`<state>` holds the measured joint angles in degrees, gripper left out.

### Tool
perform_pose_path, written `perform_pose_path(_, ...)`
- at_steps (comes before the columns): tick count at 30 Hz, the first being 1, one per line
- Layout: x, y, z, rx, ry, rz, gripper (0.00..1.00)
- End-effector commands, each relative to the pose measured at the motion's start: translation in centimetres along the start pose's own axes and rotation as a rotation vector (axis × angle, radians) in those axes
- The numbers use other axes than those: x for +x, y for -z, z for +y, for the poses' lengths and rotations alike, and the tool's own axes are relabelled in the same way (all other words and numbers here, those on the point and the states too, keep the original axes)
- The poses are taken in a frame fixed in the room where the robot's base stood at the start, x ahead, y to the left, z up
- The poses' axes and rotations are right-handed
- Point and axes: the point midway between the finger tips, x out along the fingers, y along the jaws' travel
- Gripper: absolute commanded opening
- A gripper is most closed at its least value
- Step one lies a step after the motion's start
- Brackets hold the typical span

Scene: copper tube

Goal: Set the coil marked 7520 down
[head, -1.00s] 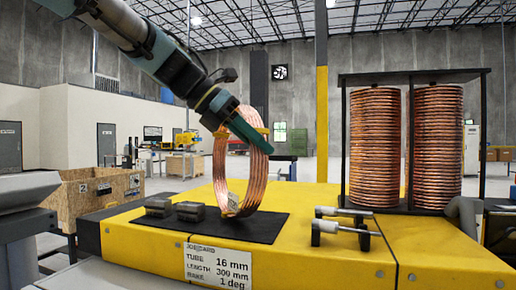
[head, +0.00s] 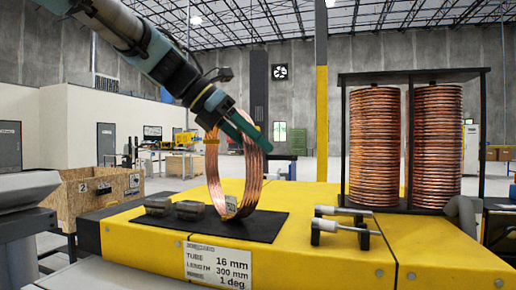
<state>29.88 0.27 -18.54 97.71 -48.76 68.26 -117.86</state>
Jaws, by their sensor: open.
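The copper coil (head: 213,180) is a ring of several turns with a yellow band on its left side and a small pale tag (head: 231,204) low inside it. The tag's marking is too small to read. The coil stands upright on edge, its lower end at the black mat (head: 262,226) on the yellow bench. My gripper (head: 250,133) is at the coil's upper part, with a green finger passing across the ring. It is open. The far finger and any contact with the coil are hidden.
Two grey metal blocks (head: 188,210) lie on the mat just left of the coil. A metal fixture with handles (head: 340,225) is to the right. A black rack (head: 406,74) with two tall coil stacks stands behind it. A wooden crate (head: 97,192) is at left.

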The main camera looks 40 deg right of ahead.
Motion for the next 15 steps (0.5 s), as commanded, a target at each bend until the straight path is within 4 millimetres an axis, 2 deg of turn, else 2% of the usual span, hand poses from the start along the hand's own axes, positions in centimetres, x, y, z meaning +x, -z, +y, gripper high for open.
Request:
perform_pose_path(9,-6.4,-0.1,0.0,0.003,-0.004,-0.003,0.48)
perform_pose_path(15,-9.7,-0.1,0.0,0.002,-0.002,-0.003,0.48)
